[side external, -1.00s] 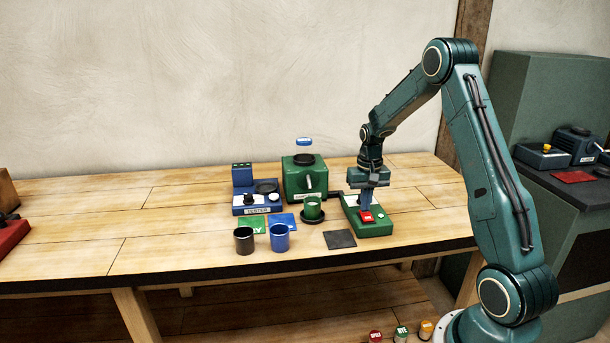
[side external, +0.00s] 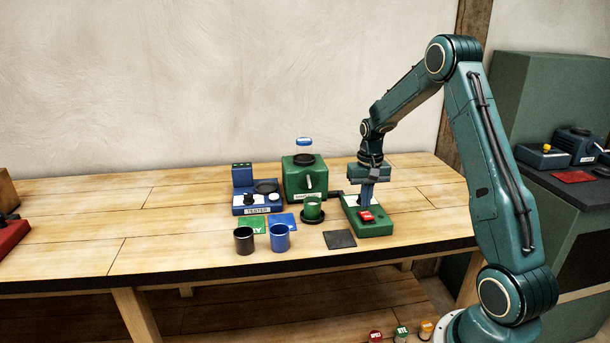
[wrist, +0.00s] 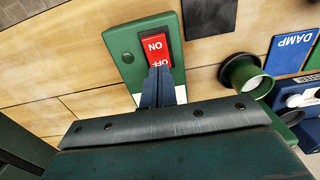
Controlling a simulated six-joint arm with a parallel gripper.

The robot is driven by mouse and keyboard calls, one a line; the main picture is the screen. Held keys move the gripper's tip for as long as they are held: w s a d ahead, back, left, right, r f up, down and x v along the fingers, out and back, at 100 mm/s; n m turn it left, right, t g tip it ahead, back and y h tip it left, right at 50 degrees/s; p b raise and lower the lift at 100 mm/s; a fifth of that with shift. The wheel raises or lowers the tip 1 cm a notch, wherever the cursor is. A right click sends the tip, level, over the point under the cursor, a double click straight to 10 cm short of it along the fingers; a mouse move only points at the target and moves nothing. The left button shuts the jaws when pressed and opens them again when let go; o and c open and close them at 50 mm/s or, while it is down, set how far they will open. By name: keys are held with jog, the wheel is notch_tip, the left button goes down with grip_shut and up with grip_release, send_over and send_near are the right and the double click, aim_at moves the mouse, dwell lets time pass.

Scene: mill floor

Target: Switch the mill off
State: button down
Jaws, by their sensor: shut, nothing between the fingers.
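The mill (side external: 304,182) is a green box with a clear, blue-lidded jar on top, at the back of the bench. To its right lies a green switch box (side external: 378,229) with a red rocker switch (side external: 367,216). In the wrist view the rocker (wrist: 155,48) shows ON at its far end and OFF at the end nearer my gripper. My gripper (wrist: 159,72) is shut and empty, pointing down, its fingertips at the OFF end and covering its edge. I cannot tell whether they touch it or which way the rocker is tilted.
A green cup (side external: 313,208) on a dark saucer stands left of the switch box. A dark square mat (side external: 340,239) lies in front. The blue tester (side external: 256,207) and black (side external: 244,241) and blue (side external: 280,238) cups stand farther left. The bench right of the box is clear.

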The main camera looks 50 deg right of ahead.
aim_at(364, 213)
jog(key=shift+r, duration=2.6)
jog(key=s+a+r+n+t+h, duration=0.1)
jog(key=s+a+r+n, duration=0.1)
jog(key=a+r, duration=0.5)
jog(key=s+a+r+n+t, duration=0.1)
jog(key=s+a+r+n, duration=0.15)
jog(key=a+r, duration=0.45)
jog(key=s+a+n+t+y, duration=0.1)
jog(key=s+a+n+t, duration=0.2)
jog(key=s+a, duration=1.1)
jog(key=shift+s+a+n+t, duration=0.35)
jog(key=shift+s+n, duration=0.1)
jog(key=shift+n, duration=0.3)
